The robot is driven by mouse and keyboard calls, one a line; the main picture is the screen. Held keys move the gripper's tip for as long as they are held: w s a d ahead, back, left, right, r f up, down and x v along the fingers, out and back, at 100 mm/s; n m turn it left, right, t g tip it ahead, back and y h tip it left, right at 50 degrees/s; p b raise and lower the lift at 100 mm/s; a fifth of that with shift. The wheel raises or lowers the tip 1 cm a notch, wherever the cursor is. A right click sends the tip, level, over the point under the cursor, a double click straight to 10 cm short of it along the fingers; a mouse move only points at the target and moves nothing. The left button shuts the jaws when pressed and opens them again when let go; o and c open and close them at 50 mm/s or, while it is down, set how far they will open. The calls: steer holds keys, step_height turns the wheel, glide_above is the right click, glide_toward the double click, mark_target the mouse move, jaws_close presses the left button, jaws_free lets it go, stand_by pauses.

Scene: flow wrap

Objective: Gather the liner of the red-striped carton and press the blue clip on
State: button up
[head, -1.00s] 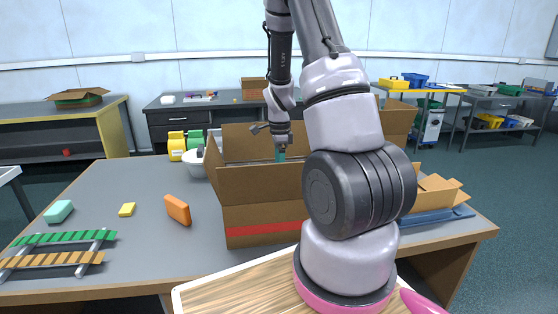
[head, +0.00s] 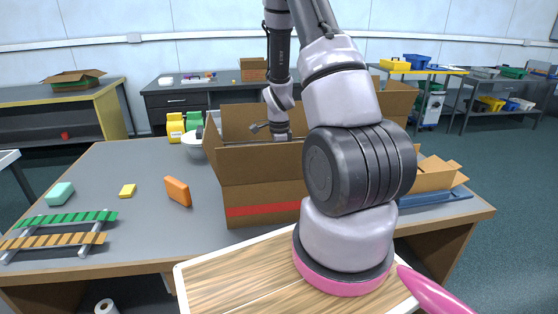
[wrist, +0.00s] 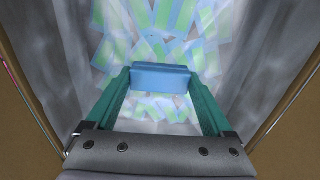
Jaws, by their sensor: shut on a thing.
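The red-striped carton (head: 262,195) stands open on the table, its flaps up. My gripper (wrist: 160,82) points down into it; in the head view the front wall hides the fingers. In the wrist view the teal fingers are shut on the blue clip (wrist: 160,76), a blue bar held crosswise between the tips. The translucent liner (wrist: 48,62) hangs along both carton sides and spreads apart. Blue-and-green packets (wrist: 165,18) lie below the clip inside the liner. I cannot tell whether the clip touches the liner.
Slatted green and orange racks (head: 60,231) are at the left edge. An open box (head: 430,176) and blue tray (head: 440,197) stand right.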

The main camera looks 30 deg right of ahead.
steer(key=o, duration=1.1)
step_height(320, 180, up, 11)
steer(key=shift+f, duration=0.15)
steer(key=shift+r, duration=3)
